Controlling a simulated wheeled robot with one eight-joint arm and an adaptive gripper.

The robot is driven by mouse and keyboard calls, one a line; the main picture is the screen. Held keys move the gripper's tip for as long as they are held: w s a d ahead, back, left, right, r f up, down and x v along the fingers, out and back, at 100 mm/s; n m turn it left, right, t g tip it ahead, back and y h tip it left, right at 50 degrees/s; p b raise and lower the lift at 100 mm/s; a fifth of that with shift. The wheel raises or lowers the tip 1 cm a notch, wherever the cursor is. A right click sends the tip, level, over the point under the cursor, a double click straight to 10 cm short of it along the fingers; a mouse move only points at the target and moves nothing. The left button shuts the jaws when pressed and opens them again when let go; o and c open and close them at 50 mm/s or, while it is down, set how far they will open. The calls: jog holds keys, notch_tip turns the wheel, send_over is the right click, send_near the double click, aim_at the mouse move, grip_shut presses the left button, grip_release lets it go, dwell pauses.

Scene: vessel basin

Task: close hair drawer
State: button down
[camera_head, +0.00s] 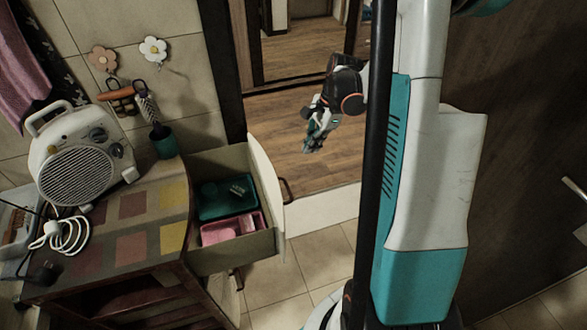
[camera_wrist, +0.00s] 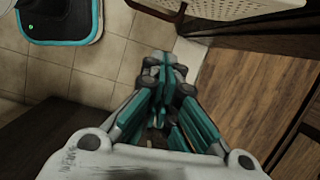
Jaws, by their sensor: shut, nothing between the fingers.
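The hair drawer (camera_head: 232,256) is pulled out of the right side of the cabinet. It holds a teal tray (camera_head: 212,211) and a pink tray (camera_head: 215,234) with small items. Its pale curved front (camera_head: 266,185) has a brown handle (camera_head: 287,190). My gripper (camera_head: 312,140) is shut and empty, beyond the drawer front and to its upper right in the head view, apart from it. In the wrist view my gripper (camera_wrist: 165,65) points over the floor, its teal fingers together. A pale panel (camera_wrist: 225,10) with a brown handle shows at the top there, likely the drawer front.
The cabinet top (camera_head: 130,225) carries a white fan heater (camera_head: 80,155), a coiled white cable (camera_head: 65,235) and a brush in a green cup (camera_head: 163,142). A doorway with wooden floor (camera_head: 290,130) lies behind my gripper. Tiled floor (camera_head: 315,258) lies right of the drawer.

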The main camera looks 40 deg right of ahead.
jog(key=a+f+m+b, duration=0.1)
jog(key=a+f+b, duration=0.3)
jog(key=f, duration=0.8)
jog(key=shift+w+a, duration=0.2)
jog(key=shift+a, duration=0.15)
jog(key=w+a+b, duration=0.1)
jog(key=w+a, duration=0.2)
jog(key=a, duration=0.8)
jog(key=w+a+b, duration=0.1)
jog(key=w+a, duration=0.3)
jog(key=a, duration=0.8)
jog(key=shift+a, duration=0.3)
jog(key=shift+d, duration=0.1)
